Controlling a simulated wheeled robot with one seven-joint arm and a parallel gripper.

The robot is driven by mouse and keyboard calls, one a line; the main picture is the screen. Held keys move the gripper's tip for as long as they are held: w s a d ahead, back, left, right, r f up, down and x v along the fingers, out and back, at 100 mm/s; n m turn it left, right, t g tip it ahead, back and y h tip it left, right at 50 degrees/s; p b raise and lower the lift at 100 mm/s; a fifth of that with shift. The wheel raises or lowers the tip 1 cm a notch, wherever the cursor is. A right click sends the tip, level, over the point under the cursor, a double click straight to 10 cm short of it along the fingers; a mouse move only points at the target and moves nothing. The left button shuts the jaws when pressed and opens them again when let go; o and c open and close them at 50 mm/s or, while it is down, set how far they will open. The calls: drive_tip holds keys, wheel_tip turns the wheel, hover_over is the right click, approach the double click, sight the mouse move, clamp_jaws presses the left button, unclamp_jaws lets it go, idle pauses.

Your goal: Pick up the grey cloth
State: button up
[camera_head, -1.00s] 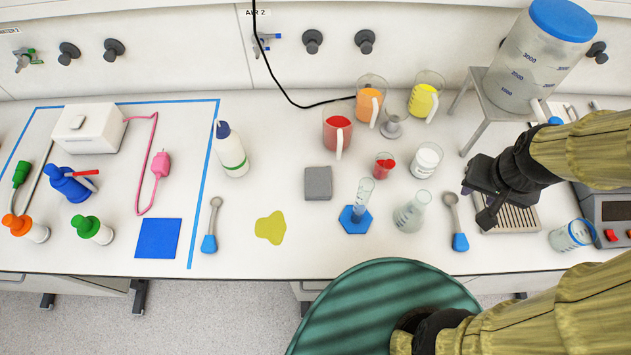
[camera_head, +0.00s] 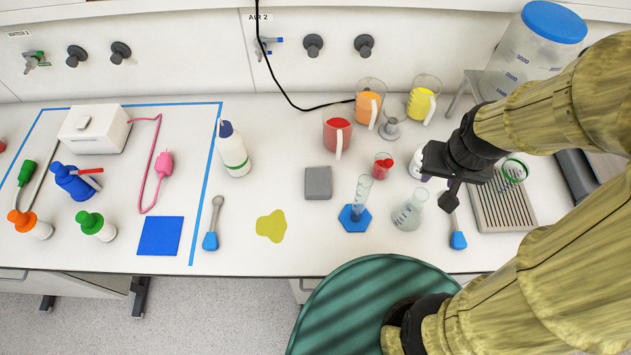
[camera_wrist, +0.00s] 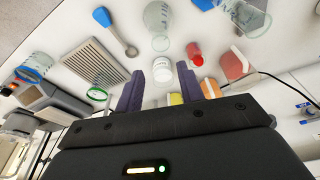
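The grey cloth (camera_head: 318,183) lies as a flat, folded square on the white bench, near the middle of the head view. I cannot make it out in the wrist view. My gripper (camera_head: 449,188) is above the bench to the right of the cloth, well apart from it, over the area of the white beaker and the right spoon. In the wrist view the two fingers of my gripper (camera_wrist: 169,88) stand wide apart with nothing between them in their grip.
Between gripper and cloth stand a graduated cylinder on a blue base (camera_head: 355,217), a flask (camera_head: 408,213) and a small red beaker (camera_head: 382,167). A red jug (camera_head: 337,132) stands behind the cloth. A yellow spill (camera_head: 271,226) lies in front-left.

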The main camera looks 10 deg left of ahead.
drive_tip(key=o, duration=0.7)
drive_tip(key=shift+w+a+f, duration=0.1)
drive_tip(key=shift+w+a, duration=0.2)
drive_tip(key=o, duration=0.4)
drive_tip(key=shift+n+g+y, duration=0.3)
drive_tip(key=shift+n+g, duration=0.2)
drive_tip(key=shift+g, duration=0.3)
drive_tip(key=w+a+f+b, duration=0.1)
drive_tip(key=w+a, duration=0.1)
drive_tip(key=a, duration=0.1)
drive_tip(key=w+a+f+b, duration=0.1)
drive_tip(key=w+a, duration=0.1)
drive_tip(key=a, duration=0.1)
drive_tip(key=w+a, duration=0.2)
drive_tip(key=a, duration=0.1)
drive_tip(key=shift+w+a+f+b, duration=0.1)
drive_tip(key=shift+a+f+b, duration=0.2)
drive_tip(key=shift+f+b, duration=0.1)
drive_tip(key=n+g+b, duration=0.1)
drive_tip(key=n+b, duration=0.1)
hover_over(318, 178)
wheel_tip(318, 178, down, 3)
drive_tip(key=shift+r, duration=0.15)
wheel_tip(318, 178, down, 12)
drive_tip(key=shift+f+p, duration=0.1)
drive_tip(key=shift+p, duration=0.5)
